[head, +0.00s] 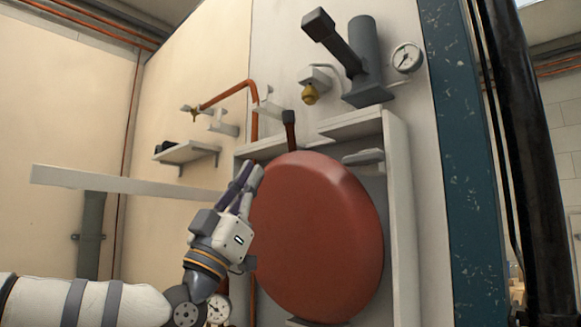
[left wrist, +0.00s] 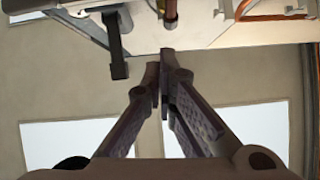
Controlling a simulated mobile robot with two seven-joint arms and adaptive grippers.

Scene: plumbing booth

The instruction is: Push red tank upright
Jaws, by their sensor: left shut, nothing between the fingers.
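The red tank (head: 318,238) is a large round, flattened vessel in the head view. It sits in a pale open-fronted frame on the wall and looks slightly tilted. My left gripper (head: 252,172) is at the tank's upper left edge, its fingers pointing up. The fingers are shut and empty; whether they touch the tank cannot be told. In the left wrist view the closed fingertips of the gripper (left wrist: 162,72) point up toward the wall fittings, and the tank is not seen there. My right gripper is not in view.
The pale frame (head: 402,215) borders the tank on the right. Above are a grey cylinder with a lever (head: 366,60), a gauge (head: 407,58) and a brass valve (head: 310,94). A small shelf (head: 187,152) and a long white bar (head: 130,184) are at left.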

